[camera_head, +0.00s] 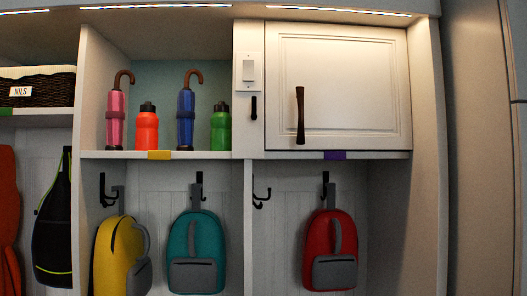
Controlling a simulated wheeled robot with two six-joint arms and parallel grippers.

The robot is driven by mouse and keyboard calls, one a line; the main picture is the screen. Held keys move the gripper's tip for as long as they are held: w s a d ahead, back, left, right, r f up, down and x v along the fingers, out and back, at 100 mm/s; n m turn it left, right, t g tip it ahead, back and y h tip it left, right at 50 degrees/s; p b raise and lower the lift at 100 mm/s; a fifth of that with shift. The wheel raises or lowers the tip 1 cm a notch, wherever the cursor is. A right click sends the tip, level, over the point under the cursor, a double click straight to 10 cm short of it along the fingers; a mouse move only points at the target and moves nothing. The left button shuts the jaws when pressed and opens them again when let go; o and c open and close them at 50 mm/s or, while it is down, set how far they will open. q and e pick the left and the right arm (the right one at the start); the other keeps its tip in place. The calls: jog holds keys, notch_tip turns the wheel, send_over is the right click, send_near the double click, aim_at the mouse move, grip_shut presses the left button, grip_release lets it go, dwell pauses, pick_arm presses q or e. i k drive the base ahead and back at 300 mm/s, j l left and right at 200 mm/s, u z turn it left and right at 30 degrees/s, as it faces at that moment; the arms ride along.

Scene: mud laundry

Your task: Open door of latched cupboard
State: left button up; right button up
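The cupboard with a white panelled door (345,85) is at the upper right of the head view, and the door looks closed. A dark vertical handle (300,115) is on the door's left side. A small dark piece (254,107), possibly the latch, sits on the white post just left of the door, below a white switch plate (248,72). Neither of my grippers is in view.
An open shelf left of the cupboard holds a pink umbrella (116,115), a red bottle (147,128), a blue umbrella (186,115) and a green bottle (221,128). Below hang yellow (115,262), teal (195,240) and red (330,235) backpacks. A wicker basket (38,88) is at left.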

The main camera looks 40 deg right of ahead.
aim_at(328, 87)
jog(key=z, duration=1.65)
